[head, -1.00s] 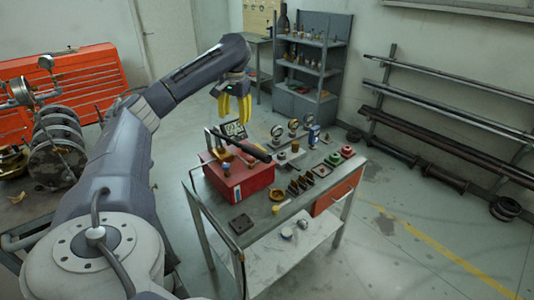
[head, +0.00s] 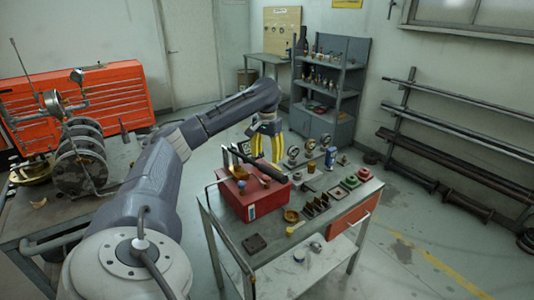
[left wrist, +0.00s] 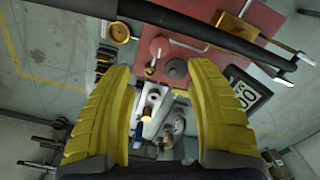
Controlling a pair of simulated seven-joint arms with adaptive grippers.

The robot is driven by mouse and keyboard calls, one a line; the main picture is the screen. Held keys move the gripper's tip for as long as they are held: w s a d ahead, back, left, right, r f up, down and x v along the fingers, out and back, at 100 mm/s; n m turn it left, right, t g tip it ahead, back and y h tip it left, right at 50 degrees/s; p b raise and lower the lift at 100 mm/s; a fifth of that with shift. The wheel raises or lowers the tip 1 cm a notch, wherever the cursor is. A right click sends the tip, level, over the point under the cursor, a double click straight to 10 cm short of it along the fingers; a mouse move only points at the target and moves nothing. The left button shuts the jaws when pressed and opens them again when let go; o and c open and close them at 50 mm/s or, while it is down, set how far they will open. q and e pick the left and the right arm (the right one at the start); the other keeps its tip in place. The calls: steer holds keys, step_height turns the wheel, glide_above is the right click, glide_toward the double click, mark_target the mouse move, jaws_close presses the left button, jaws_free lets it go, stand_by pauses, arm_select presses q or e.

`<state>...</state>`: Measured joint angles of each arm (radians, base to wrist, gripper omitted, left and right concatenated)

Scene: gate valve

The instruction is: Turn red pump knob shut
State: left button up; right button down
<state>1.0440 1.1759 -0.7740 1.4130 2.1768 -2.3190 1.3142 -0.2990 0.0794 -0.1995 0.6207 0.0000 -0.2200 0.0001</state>
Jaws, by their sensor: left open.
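The red pump (head: 262,204) is a box on the workbench, with a long black handle (head: 259,165) across its top. My left gripper (head: 267,157) has yellow fingers, open and empty, and in the head view it appears just behind the pump's handle. In the left wrist view the red pump (left wrist: 188,22) lies past the fingertips (left wrist: 163,72). A small round red knob (left wrist: 175,69) shows between the fingertips, apart from both. The knob cannot be made out in the head view. My right gripper is not in view.
Gauges (head: 293,154) stand behind the pump on the bench. The black handle (left wrist: 200,25) and a dark display (left wrist: 242,91) are close to the fingers.

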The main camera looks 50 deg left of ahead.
mark_target(267, 180)
arm_select(q)
step_height(267, 180, down, 10)
steer(key=shift+f, duration=0.1)
stand_by(0.4)
steer(key=shift+c, duration=0.4)
jaws_close()
